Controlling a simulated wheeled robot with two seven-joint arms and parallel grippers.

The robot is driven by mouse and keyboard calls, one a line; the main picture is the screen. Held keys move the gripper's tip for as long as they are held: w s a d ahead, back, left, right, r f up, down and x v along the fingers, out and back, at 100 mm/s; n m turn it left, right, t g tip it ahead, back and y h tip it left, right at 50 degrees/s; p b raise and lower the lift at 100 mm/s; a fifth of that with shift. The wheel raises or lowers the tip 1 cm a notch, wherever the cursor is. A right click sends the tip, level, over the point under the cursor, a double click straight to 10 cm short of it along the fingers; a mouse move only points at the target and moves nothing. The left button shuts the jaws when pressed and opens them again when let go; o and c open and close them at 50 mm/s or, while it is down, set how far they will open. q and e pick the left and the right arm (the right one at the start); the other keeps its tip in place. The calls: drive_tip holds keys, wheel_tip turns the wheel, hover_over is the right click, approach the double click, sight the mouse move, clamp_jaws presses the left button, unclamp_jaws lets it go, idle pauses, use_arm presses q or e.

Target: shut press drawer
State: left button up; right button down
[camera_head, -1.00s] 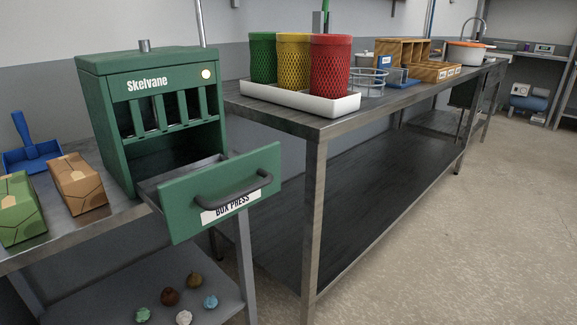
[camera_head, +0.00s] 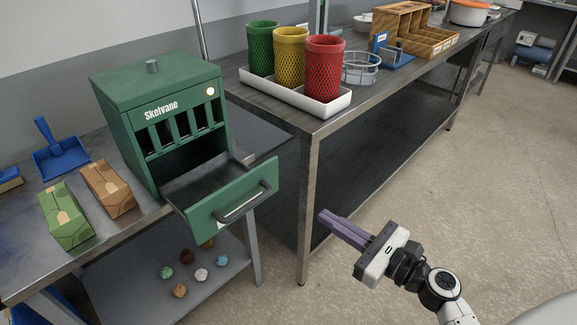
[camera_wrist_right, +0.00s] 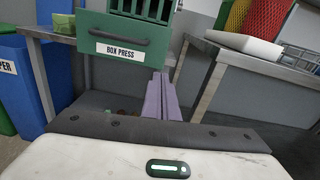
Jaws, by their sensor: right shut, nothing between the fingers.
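The green press (camera_head: 158,125) stands on the left metal table. Its drawer (camera_head: 232,205) is pulled out toward me, with a dark bar handle (camera_head: 243,204) on the green front. The drawer tray looks empty where I can see into it. In the right wrist view the drawer front (camera_wrist_right: 118,42) shows above and left of my fingers, with the label BOX PRESS. My right gripper (camera_head: 322,216) is shut and empty, to the right of the drawer front and apart from it. Its purple fingers also show in the wrist view (camera_wrist_right: 161,80). My left gripper is not in view.
Green (camera_head: 65,216) and brown (camera_head: 108,189) boxes and a blue dustpan (camera_head: 60,157) lie left of the press. Several small balls (camera_head: 201,274) lie on the shelf below. The right table (camera_head: 300,125) holds a white tray (camera_head: 295,99) with three mesh bins. Floor at right is clear.

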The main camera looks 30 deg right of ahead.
drive_tip(key=r+m, duration=0.1)
drive_tip(key=p, duration=0.2)
approach(278, 177)
drive_tip(key=shift+t, duration=0.3)
drive_tip(key=x, duration=0.6)
drive_tip(key=shift+w+a+f, duration=0.15)
drive_tip(key=shift+w, duration=0.05)
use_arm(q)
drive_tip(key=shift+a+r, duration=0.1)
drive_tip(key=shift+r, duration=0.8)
